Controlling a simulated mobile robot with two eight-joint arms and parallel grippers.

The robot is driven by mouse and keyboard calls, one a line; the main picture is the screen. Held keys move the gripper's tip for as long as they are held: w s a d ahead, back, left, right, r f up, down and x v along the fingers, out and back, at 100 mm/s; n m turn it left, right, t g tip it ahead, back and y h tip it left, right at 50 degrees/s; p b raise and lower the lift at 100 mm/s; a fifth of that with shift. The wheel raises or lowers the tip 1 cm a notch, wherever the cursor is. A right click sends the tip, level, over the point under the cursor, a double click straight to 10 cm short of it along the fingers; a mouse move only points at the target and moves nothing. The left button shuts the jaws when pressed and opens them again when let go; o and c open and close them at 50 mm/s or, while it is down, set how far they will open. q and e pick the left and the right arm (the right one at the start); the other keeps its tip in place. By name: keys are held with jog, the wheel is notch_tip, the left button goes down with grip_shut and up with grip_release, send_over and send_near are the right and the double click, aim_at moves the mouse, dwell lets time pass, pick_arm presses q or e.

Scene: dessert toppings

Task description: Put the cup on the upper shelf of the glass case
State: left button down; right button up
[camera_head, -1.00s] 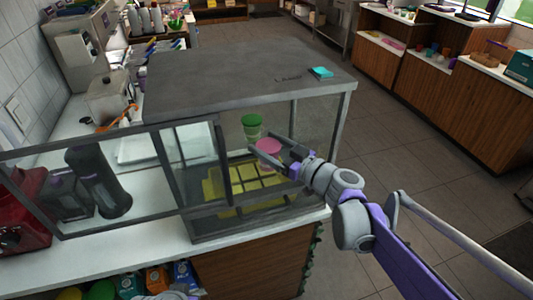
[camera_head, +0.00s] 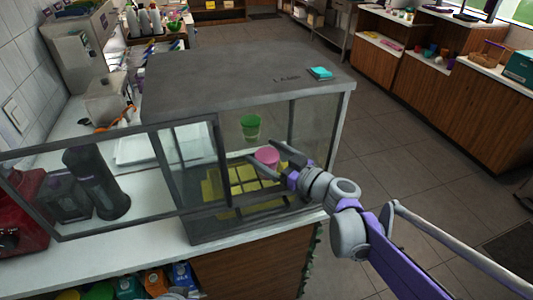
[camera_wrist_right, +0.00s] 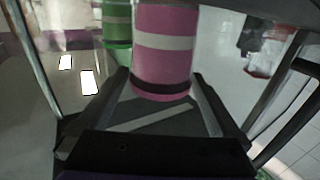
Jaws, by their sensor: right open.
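The pink cup (camera_head: 267,156) with a pale band stands upright inside the glass case (camera_head: 240,75), on its clear upper shelf. It fills the top middle of the right wrist view (camera_wrist_right: 163,50). My right gripper (camera_head: 265,151) is open and reaches into the case from the right. In the right wrist view its two fingers (camera_wrist_right: 160,88) lie apart on either side of the cup's lower front, with the cup at or just beyond the tips. Contact cannot be told. My left gripper's fingers are not seen.
A green cup (camera_head: 250,127) stands behind the pink one, also in the case. Yellow blocks (camera_head: 245,180) lie on the lower level. The case's frame and glass surround the right gripper. A teal item (camera_head: 320,73) lies on the case top.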

jog(key=v, duration=1.2)
jog(key=s+a+f+m+g+h, duration=0.25)
jog(key=s+f+g+h, duration=0.25)
jog(key=s+f, duration=0.6)
jog(key=s+d+f+m+g+h, duration=0.1)
jog(key=s+d+f+m+h, duration=0.6)
jog(key=s+d, duration=0.4)
jog(key=shift+d+f+g+h, duration=0.2)
jog(key=shift+f+g+h, duration=0.2)
jog(key=shift+f+h, duration=0.3)
